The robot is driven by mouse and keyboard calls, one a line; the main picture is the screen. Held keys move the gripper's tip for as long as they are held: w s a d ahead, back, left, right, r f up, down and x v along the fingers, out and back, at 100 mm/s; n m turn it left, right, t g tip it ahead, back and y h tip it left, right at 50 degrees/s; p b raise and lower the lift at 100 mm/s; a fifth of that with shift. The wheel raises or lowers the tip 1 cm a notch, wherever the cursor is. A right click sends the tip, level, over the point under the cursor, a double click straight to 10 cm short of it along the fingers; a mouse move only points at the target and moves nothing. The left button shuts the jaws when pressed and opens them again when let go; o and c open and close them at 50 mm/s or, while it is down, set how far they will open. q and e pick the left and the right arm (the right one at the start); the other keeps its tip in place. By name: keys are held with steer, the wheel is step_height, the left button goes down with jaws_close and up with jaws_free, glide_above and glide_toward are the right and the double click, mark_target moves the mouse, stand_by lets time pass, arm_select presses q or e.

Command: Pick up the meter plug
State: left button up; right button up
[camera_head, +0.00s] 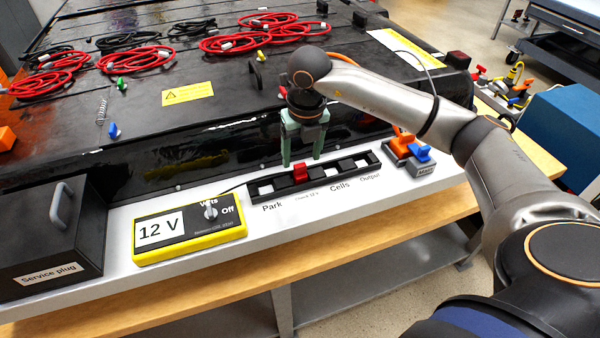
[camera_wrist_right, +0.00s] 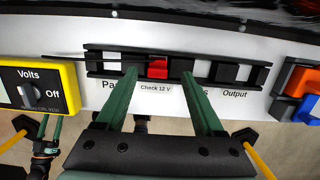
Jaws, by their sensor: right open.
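The meter plug, taken to be the small red block (camera_head: 300,172), sits in the black slotted strip (camera_head: 262,190) over the "Check 12 V" label. It also shows in the right wrist view (camera_wrist_right: 158,68). My right gripper (camera_head: 303,162) points down with its green fingers apart, one on each side of the red block. In the right wrist view its fingertips (camera_wrist_right: 159,73) flank the block with gaps, and I see no grip on it. The yellow meter (camera_head: 190,230) reads 12 V. Green finger-like parts at the lower left of the wrist view may be my left gripper.
An orange and blue block piece (camera_head: 410,150) stands right of the strip. A black service plug box (camera_head: 48,235) stands at the left. The black pack (camera_head: 220,130) rises behind, with red and black cable coils on top. The white ledge's front is clear.

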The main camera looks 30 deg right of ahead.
mark_target(300, 165)
step_height(300, 165, down, 4)
steer(key=shift+w+a+f+p, duration=0.1)
steer(key=shift+w+a+p, duration=0.05)
steer(key=shift+p, duration=0.2)
steer(key=shift+c, duration=0.3)
jaws_close()
